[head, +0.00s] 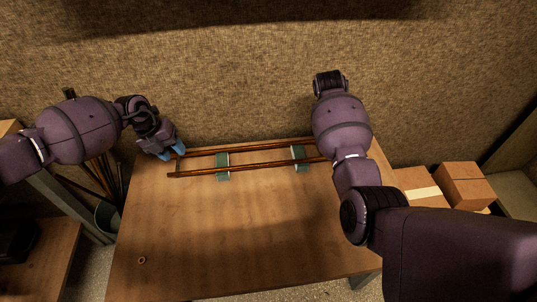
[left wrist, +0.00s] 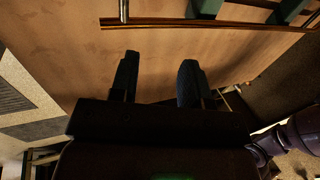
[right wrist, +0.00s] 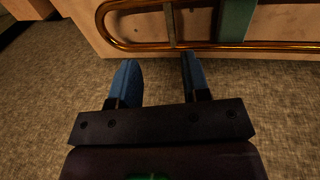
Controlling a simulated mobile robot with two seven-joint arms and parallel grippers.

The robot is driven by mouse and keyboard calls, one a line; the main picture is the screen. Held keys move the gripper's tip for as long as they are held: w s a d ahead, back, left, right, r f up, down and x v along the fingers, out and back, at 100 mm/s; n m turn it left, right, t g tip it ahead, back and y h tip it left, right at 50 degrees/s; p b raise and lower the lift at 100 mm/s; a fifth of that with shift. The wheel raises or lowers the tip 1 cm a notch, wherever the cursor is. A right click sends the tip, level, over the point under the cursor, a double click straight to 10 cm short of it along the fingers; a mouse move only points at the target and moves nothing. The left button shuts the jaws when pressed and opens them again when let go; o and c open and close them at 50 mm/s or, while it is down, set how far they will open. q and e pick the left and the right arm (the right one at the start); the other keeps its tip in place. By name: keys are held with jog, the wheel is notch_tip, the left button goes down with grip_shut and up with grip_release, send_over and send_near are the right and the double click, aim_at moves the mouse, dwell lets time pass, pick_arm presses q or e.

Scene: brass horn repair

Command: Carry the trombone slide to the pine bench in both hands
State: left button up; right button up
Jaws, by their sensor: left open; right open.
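The trombone slide (head: 250,169), two long parallel brass tubes, lies across two green supports (head: 222,166) near the back of a wooden table (head: 240,225). Its right end is hidden behind my right arm in the head view; its rounded bow (right wrist: 106,22) shows in the right wrist view. My left gripper (head: 173,153) is open and empty by the slide's left end; in the left wrist view the tubes (left wrist: 220,23) lie beyond its fingertips. My right gripper (right wrist: 160,70) is open and empty, its fingertips short of the slide near the bow. I cannot tell which surface is the pine bench.
A small ring (head: 142,260) lies at the table's front left. Cardboard boxes (head: 466,185) stand to the right. A bin (head: 107,216) holding long rods and a lower wooden surface (head: 40,262) are left. A rough brown wall (head: 230,80) stands behind. The table's front is mostly clear.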

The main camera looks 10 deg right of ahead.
aim_at(177, 165)
pick_arm(q)
jog(key=shift+y, duration=0.9)
jog(key=w+a, duration=0.1)
jog(key=w+a+r, duration=0.1)
jog(key=a+r, duration=0.1)
jog(key=shift+w+a, duration=0.4)
pick_arm(e)
jog(key=shift+w+a+r+g, duration=0.3)
jog(key=shift+w+a+r, duration=0.25)
jog(key=shift+a+r, duration=0.2)
pick_arm(q)
jog(key=shift+d+f, duration=0.35)
jog(key=shift+f, duration=1.4)
jog(key=shift+d+f, duration=0.4)
jog(key=shift+f, duration=1.35)
jog(key=shift+d+f, duration=0.35)
jog(key=shift+f, duration=1.4)
pick_arm(e)
jog(key=shift+x, duration=5.45)
pick_arm(q)
jog(key=shift+c, duration=0.4)
pick_arm(e)
jog(key=shift+a, duration=0.2)
jog(key=shift+c, duration=0.4)
pick_arm(q)
grip_shut()
pick_arm(e)
grip_shut()
